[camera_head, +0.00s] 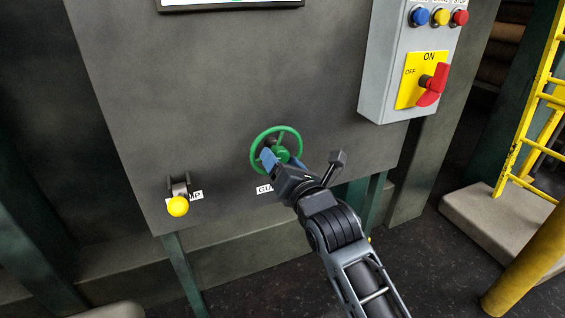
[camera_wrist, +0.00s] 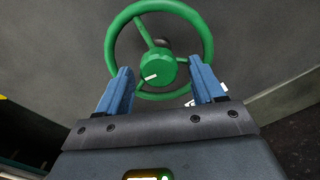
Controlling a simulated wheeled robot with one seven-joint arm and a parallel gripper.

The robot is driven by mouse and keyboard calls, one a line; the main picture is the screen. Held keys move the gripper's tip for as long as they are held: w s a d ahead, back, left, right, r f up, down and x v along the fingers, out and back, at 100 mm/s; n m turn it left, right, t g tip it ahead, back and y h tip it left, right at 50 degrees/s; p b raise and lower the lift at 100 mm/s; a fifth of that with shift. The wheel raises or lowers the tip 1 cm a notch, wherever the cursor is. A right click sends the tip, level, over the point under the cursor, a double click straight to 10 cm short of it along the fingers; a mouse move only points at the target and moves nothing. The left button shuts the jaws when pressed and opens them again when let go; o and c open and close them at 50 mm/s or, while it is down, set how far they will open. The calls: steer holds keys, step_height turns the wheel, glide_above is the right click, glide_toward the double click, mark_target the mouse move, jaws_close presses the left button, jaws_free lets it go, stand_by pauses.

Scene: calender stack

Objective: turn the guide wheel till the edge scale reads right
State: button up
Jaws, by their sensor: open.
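The green guide wheel (camera_head: 283,130) is mounted on the grey panel, and its rim, spokes and hub (camera_wrist: 143,70) show in the wrist view. The hub has a white mark at its lower middle. My gripper (camera_head: 272,157) is at the wheel's lower part, with its blue fingers open. In the wrist view my gripper (camera_wrist: 162,80) has one finger on each side of the hub, over the lower rim. I cannot tell whether the fingers touch the wheel. The edge scale cannot be made out; only the bottom of a white display (camera_head: 232,3) shows at the top.
A yellow-knobbed lever (camera_head: 178,205) is at the panel's lower left. A grey control box (camera_head: 383,75) with a red switch (camera_head: 432,85) and coloured buttons stands to the right. A yellow ladder (camera_head: 530,125) is at the far right. The panel around the wheel is mostly bare.

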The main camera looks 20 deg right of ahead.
steer(key=s+b, duration=0.1)
steer(key=s, duration=0.6)
steer(key=shift+s, duration=0.4)
steer(key=s+a+f+m, duration=0.1)
steer(key=s+f+m, duration=0.2)
steer(key=s+m, duration=0.3)
steer(key=s+f+m+g, duration=0.1)
steer(key=s+f+m, duration=0.25)
steer(key=s, duration=0.45)
steer(key=s+a+f+m, duration=0.1)
steer(key=s+f+m, duration=0.2)
steer(key=s+m, duration=0.3)
steer(key=s+d+r+m+g, duration=0.1)
steer(key=s+m, duration=0.6)
steer(key=s, duration=0.4)
steer(key=s+d+r+m+g, duration=0.1)
steer(key=s+r+m, duration=0.1)
steer(key=s+m, duration=0.5)
steer(key=v, duration=0.4)
steer(key=shift+s+f, duration=0.25)
steer(key=shift+s, duration=0.15)
